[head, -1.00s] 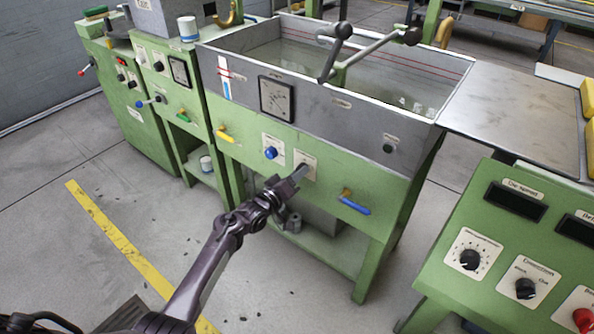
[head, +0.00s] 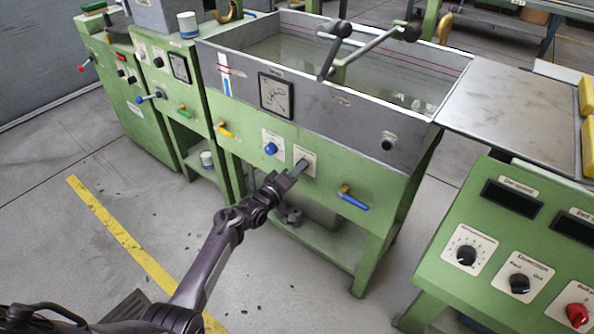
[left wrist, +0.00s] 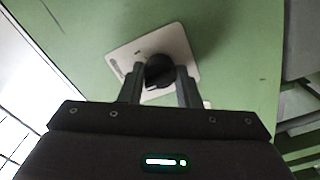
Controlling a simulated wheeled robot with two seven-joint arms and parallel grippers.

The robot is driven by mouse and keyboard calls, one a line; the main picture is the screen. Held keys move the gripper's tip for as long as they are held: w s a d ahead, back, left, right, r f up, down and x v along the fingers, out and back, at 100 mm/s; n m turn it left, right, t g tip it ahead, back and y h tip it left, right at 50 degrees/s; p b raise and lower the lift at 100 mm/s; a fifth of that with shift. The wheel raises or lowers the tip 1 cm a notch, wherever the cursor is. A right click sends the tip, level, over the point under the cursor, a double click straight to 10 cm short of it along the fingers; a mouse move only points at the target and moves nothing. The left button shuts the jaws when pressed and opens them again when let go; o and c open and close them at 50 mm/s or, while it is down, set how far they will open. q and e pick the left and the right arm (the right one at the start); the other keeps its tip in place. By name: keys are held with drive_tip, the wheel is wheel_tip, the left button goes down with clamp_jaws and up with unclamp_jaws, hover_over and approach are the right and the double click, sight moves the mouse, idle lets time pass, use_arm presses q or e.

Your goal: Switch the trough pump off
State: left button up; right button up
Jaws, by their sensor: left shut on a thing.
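The trough (head: 350,125) is a grey open tank of liquid on a green stand. Its front panel bears a white plate (head: 309,155) with a black rotary knob, which shows in the left wrist view (left wrist: 158,73). My left gripper (head: 299,167) reaches this plate. In the left wrist view its two fingers (left wrist: 160,82) are shut on the knob, one on each side. The knob's pointer and the plate's lettering cannot be read. A small round lamp (head: 388,143) at the trough's right looks dark. My right gripper is not in view.
A blue button (head: 271,148) sits just left of the knob plate. A blue-handled valve (head: 352,199) sticks out at lower right, a yellow-handled one (head: 225,130) at left. A green control console (head: 500,245) stands at right. Open floor lies in front.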

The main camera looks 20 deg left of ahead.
use_arm(q)
drive_tip(key=o, duration=1)
drive_tip(key=shift+c, duration=0.2)
drive_tip(key=p+v, duration=0.1)
drive_tip(key=v, duration=0.7)
drive_tip(key=shift+p, duration=0.4)
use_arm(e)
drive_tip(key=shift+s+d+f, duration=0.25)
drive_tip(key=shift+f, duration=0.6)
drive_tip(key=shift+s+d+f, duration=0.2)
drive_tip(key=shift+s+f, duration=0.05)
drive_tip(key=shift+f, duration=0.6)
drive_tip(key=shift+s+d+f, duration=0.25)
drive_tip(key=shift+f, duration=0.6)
